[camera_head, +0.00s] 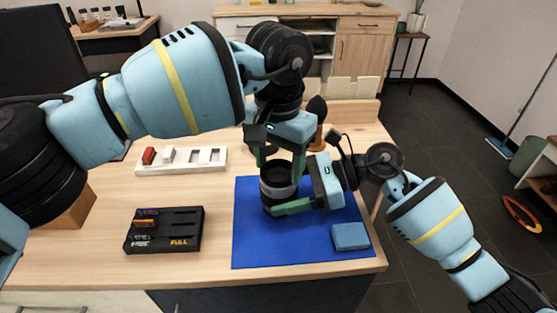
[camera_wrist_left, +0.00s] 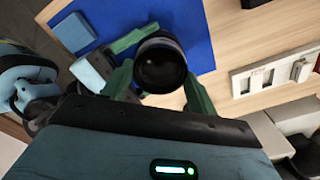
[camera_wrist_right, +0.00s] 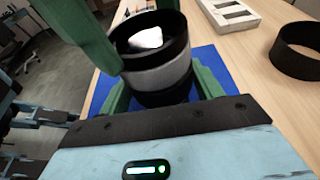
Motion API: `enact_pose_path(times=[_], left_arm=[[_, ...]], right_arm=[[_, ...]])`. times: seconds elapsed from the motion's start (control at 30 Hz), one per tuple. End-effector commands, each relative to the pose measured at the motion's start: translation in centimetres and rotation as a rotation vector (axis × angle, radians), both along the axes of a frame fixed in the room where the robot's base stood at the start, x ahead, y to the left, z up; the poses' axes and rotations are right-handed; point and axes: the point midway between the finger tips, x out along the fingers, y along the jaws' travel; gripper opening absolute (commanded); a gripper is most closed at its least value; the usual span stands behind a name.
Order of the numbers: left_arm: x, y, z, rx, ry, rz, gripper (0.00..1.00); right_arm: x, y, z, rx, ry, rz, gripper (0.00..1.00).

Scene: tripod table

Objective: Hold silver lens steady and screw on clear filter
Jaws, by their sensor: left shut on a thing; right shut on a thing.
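The silver lens (camera_head: 279,185) stands upright on the blue mat, with a silver band between black upper and lower parts. My right gripper (camera_head: 280,203) is shut on its lower body; in the right wrist view its fingers flank the lens (camera_wrist_right: 160,75). My left gripper (camera_head: 285,155) is above, pointing down, its fingers at either side of the black top rim. In the left wrist view the round dark glass (camera_wrist_left: 160,65) shows between these fingers. The clear filter appears to be at this top rim, in my left gripper; I cannot tell its edge from the lens or whether it is seated.
The blue mat (camera_head: 250,240) holds a folded blue cloth (camera_head: 350,236). A black FREE/FULL tray (camera_head: 165,240) and a white slotted tray (camera_head: 190,168) stand left. A black ring (camera_wrist_right: 297,50) stands on the table near the lens.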

Motion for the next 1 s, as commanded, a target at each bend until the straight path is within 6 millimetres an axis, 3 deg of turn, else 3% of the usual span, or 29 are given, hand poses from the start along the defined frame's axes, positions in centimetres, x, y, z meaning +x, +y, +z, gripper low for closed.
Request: enact_pose_path(times=[0.13,0.4,0.67,0.7,0.77,1.0], left_arm=[[-0.05,0.08,-0.53,0.005,0.006,-0.021,0.33],[-0.03,0.09,-0.53,0.005,0.006,-0.236,0.33],[-0.04,0.09,-0.52,0.005,0.006,-0.259,0.33],[-0.04,0.09,-0.53,0.005,0.006,-0.258,0.62],[-0.02,0.10,-0.51,0.005,0.006,-0.258,0.70],[-0.09,0.03,-0.43,0.004,0.006,-0.259,0.71]], right_arm=[[-0.02,0.13,0.38,0.008,-0.005,0.002,0.52],[-0.02,0.13,0.39,0.008,-0.005,0.002,0.52],[-0.01,0.12,0.39,0.008,-0.005,0.002,0.52],[-0.01,0.12,0.39,0.008,-0.005,0.002,0.52],[-0.01,0.12,0.38,0.008,-0.005,0.002,0.52],[0.03,0.09,0.33,0.007,-0.004,0.000,0.52]])
